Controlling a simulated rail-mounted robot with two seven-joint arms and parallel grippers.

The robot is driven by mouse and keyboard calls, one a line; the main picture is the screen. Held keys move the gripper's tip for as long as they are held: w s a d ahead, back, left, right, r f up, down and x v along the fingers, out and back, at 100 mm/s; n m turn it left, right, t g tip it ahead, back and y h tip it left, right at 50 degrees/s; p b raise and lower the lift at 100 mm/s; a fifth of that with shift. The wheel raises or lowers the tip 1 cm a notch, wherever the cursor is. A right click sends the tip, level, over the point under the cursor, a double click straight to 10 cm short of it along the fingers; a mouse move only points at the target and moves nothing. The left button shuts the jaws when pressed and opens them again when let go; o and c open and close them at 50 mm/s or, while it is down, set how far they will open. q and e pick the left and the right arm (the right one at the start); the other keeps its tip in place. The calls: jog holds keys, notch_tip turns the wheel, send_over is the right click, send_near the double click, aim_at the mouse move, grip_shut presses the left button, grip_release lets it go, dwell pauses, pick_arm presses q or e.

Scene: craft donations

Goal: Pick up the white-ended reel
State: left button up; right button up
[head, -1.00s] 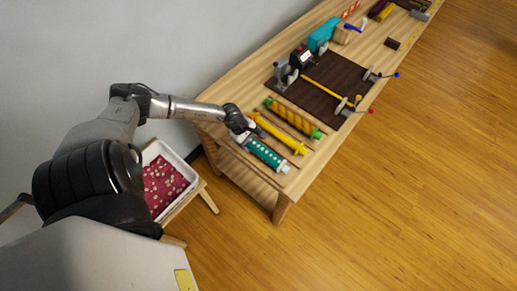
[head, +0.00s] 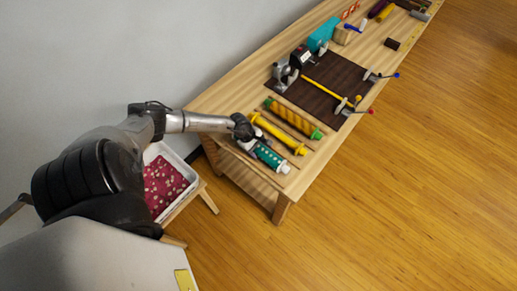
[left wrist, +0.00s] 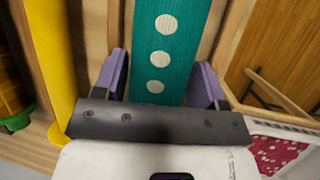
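The white-ended reel (head: 270,157) is teal with white dots and lies at the near end of the wooden bench; one white end shows at its lower right. In the left wrist view the reel (left wrist: 168,35) runs up the middle. My left gripper (head: 252,146) is over the reel, hiding its upper-left part in the head view. In the left wrist view the left gripper (left wrist: 160,78) is open, one purple finger on each side of the reel, with a gap showing at each side. My right gripper is out of view.
A yellow reel (head: 278,134) lies close beside, then a yellow reel with green ends (head: 293,118). A dark mat (head: 325,83) with a clamped yellow rod lies beyond. A white-walled bin (head: 177,152) with a red, speckled inside stands on a low stand left of the bench.

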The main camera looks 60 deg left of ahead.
aim_at(261, 147)
pick_arm(q)
jog(key=c, duration=0.7)
jog(key=shift+r, duration=0.1)
jog(key=shift+r, duration=0.6)
notch_tip(261, 147, up, 3)
jog(key=shift+f, duration=0.1)
jog(key=d+r, duration=0.2)
jog(key=d, duration=0.2)
jog(key=w+d+r, duration=0.1)
jog(key=d+r, duration=0.1)
jog(key=d, duration=0.1)
jog(key=d+r, duration=0.2)
jog(key=d, duration=0.2)
jog(key=shift+w+d+r, duration=0.15)
jog(key=shift+d+r, duration=0.15)
jog(key=shift+r, duration=0.1)
